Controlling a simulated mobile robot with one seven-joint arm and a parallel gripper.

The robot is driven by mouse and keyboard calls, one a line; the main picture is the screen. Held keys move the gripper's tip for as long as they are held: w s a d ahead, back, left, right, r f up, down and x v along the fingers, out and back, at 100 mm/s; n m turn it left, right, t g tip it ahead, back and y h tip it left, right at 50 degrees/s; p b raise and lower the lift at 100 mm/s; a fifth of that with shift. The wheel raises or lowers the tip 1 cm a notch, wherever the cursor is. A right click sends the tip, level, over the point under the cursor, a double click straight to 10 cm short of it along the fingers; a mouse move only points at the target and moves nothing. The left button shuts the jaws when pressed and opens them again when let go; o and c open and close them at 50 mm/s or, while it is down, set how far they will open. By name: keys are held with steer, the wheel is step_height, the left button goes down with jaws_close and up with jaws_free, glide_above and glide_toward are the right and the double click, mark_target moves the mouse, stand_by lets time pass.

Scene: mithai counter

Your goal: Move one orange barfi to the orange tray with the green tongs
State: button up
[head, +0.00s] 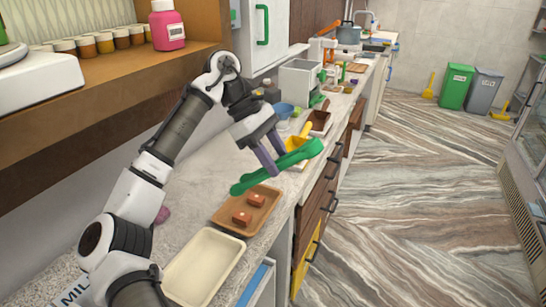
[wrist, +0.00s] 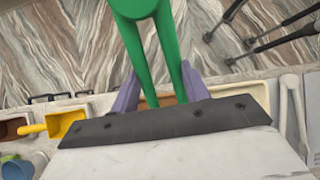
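My gripper (head: 271,161), with purple fingers, is shut on the green tongs (head: 300,155) and holds them above the counter. The tongs lie lengthwise between the fingers, and they also show in the wrist view (wrist: 144,10). An orange-brown tray (head: 268,191) lies on the counter below and left of the tongs.
An empty cream tray (head: 205,266) lies in front of the orange-brown tray. A yellow scoop (head: 297,142), a brown tray (head: 319,122) and a blue bowl (head: 283,110) stand farther along. A shelf with jars and a pink bottle (head: 167,27) overhangs the left.

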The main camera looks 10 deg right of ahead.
steer(key=shift+f, duration=0.2)
step_height(320, 180, down, 10)
steer(key=b, duration=0.8)
steer(key=shift+r, duration=0.2)
